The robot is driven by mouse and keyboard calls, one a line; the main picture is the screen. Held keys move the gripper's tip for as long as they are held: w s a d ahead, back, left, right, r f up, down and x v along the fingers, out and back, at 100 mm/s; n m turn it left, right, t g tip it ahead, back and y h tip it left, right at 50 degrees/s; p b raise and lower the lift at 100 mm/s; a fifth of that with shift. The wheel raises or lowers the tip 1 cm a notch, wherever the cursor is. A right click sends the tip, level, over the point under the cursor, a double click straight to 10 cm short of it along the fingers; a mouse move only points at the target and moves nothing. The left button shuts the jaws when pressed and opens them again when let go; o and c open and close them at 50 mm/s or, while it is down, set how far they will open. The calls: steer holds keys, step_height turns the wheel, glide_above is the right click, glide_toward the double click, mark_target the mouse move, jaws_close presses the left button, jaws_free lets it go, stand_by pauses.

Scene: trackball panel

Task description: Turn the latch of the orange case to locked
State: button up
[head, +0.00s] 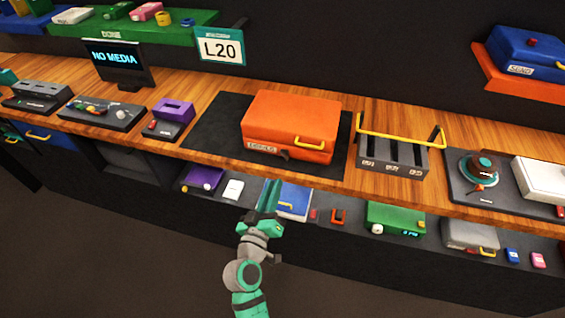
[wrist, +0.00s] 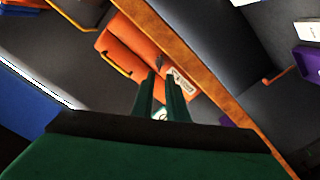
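The orange case (head: 292,118) lies closed on a black mat on the wooden counter. Its front face has a yellow handle (head: 309,144), a pale label (head: 262,146) and a small dark latch (head: 285,154) between them. In the wrist view the orange case (wrist: 125,55) shows tilted beyond my fingers, with the latch (wrist: 159,62) near the fingertips in the picture. The latch is too small to tell its setting. My gripper (head: 268,190) is in front of the counter, below the case and apart from it. In the wrist view a narrow empty gap shows between my gripper's fingers (wrist: 163,78).
A grey slotted block with a yellow rail (head: 395,150) stands right of the case. A purple-topped device (head: 172,112) stands to its left. The counter edge (head: 350,186) lies between my gripper and the case. A lower shelf (head: 335,222) holds several small items.

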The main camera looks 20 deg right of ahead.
mark_target(285, 157)
steer(key=x, duration=1)
steer(key=shift+w+d, duration=0.25)
jaws_close()
steer(key=shift+n, duration=0.3)
steer(key=n, duration=0.4)
steer(key=shift+r+n, duration=0.1)
steer(key=shift+n, duration=0.3)
steer(key=n, duration=0.5)
steer(key=shift+n, duration=0.4)
jaws_free()
